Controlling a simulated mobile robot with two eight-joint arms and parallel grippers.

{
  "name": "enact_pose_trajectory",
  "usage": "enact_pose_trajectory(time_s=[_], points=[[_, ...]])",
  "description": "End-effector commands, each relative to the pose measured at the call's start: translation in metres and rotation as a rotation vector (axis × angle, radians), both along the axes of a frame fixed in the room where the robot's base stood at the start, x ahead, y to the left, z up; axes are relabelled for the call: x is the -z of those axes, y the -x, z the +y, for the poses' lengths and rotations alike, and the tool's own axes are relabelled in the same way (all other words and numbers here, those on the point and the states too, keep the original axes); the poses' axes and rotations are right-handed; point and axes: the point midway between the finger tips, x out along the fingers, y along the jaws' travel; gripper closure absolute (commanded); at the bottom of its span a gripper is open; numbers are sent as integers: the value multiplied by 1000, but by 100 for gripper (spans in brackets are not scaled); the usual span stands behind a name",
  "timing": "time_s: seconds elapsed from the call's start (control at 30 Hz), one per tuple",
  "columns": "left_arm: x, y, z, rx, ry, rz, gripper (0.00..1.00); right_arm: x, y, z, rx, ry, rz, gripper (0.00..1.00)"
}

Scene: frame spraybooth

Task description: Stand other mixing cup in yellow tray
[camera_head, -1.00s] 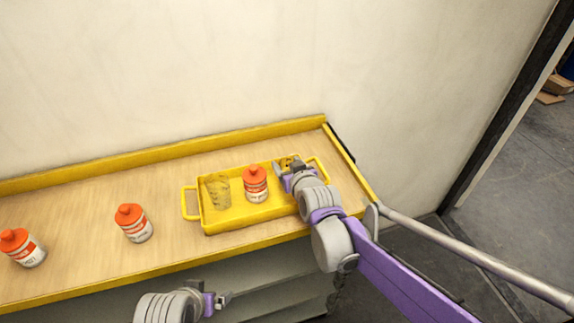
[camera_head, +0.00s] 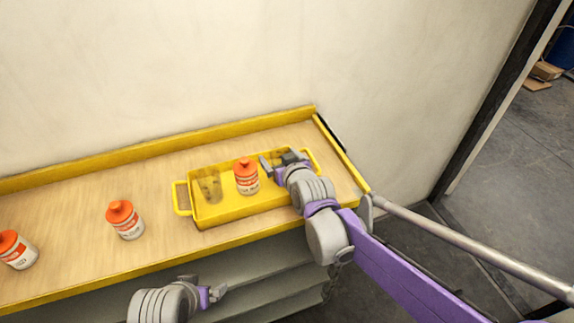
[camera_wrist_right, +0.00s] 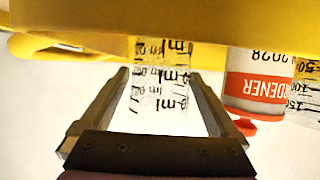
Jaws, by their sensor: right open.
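The yellow tray (camera_head: 240,212) lies on the bench top. A clear mixing cup (camera_head: 209,188) with dark markings stands in its left part. The other mixing cup (camera_wrist_right: 160,75), clear with black scale marks, is in the tray's right part, mostly hidden by my gripper in the head view. My right gripper (camera_head: 278,161) is open over the tray's right end; in the wrist view its fingers (camera_wrist_right: 162,82) stand on either side of this cup, with gaps. My left gripper (camera_head: 217,293) is low, in front of the bench; its jaw opening is unclear.
An orange-capped hardener bottle (camera_head: 246,178) stands in the tray between the two cups, close to my right gripper. Two similar bottles (camera_head: 125,220) (camera_head: 17,250) stand on the bench at left. The bench has a yellow raised back edge (camera_head: 150,149).

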Motion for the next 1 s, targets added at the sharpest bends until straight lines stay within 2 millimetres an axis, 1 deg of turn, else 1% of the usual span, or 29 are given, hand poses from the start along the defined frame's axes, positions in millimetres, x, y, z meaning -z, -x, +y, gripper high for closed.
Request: enact_pose_trajectory(time_s=[0.3, 0.5, 0.7, 0.87, 0.93, 1.0], points=[[0, 0, 0, 0, 0, 0, 0, -22, 52, -17, 0, -1, 0, 4], [-2, -1, 0, 0, 0, -2, 0, -34, 79, -26, 0, 0, 0, 4], [-4, -1, 0, 0, 0, -3, 0, -40, 94, -30, 0, 0, 0, 4], [-4, -1, 0, 0, 0, -3, 0, -41, 97, -31, 0, 0, 0, 4], [-4, -1, 0, 0, 0, -3, 0, -41, 98, -33, 2, 1, 5, 4], [-4, -1, 0, 0, 0, -3, 0, -33, 106, -42, 14, 9, 37, 4]])
